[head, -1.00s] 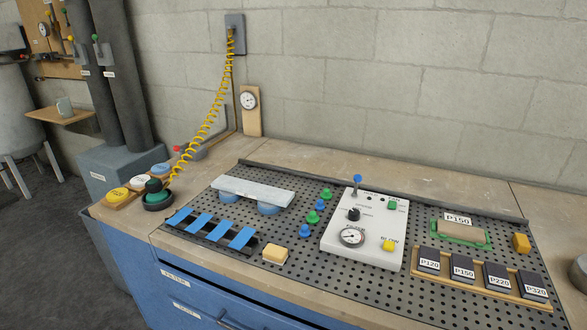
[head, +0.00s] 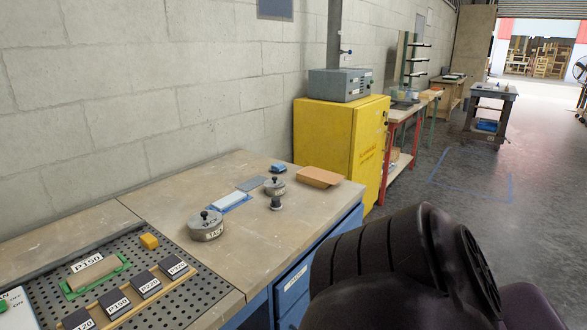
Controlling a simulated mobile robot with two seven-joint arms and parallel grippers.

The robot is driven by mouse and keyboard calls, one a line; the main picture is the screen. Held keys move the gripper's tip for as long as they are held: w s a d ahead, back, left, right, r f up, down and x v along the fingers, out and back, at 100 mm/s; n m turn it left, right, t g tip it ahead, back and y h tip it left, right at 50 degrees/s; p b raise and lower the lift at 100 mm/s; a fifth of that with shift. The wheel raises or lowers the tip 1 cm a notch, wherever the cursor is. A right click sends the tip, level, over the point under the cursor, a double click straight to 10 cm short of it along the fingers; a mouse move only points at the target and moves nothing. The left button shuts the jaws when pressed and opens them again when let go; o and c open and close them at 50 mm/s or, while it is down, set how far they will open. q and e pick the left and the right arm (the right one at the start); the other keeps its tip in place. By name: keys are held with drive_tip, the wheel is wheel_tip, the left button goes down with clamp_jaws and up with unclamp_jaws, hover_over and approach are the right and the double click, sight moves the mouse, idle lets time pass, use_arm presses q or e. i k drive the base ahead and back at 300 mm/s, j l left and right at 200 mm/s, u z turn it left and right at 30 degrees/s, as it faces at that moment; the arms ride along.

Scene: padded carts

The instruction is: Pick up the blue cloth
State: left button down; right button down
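I cannot pick out a blue cloth with certainty. Neither of my grippers shows. A large dark arm link of mine fills the lower right and hides the floor behind it.
The wooden bench (head: 160,190) carries lidded round tins (head: 206,226), a whetstone on a blue base (head: 230,202), a brown tray (head: 318,177) and labelled blocks (head: 118,302). A yellow cabinet (head: 340,140) stands beyond it. Open grey floor (head: 445,210) lies to the right.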

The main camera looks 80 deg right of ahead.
sight(278, 167)
drive_tip(key=z, duration=2.4)
drive_tip(key=u, duration=2.65)
drive_tip(key=z, duration=2.65)
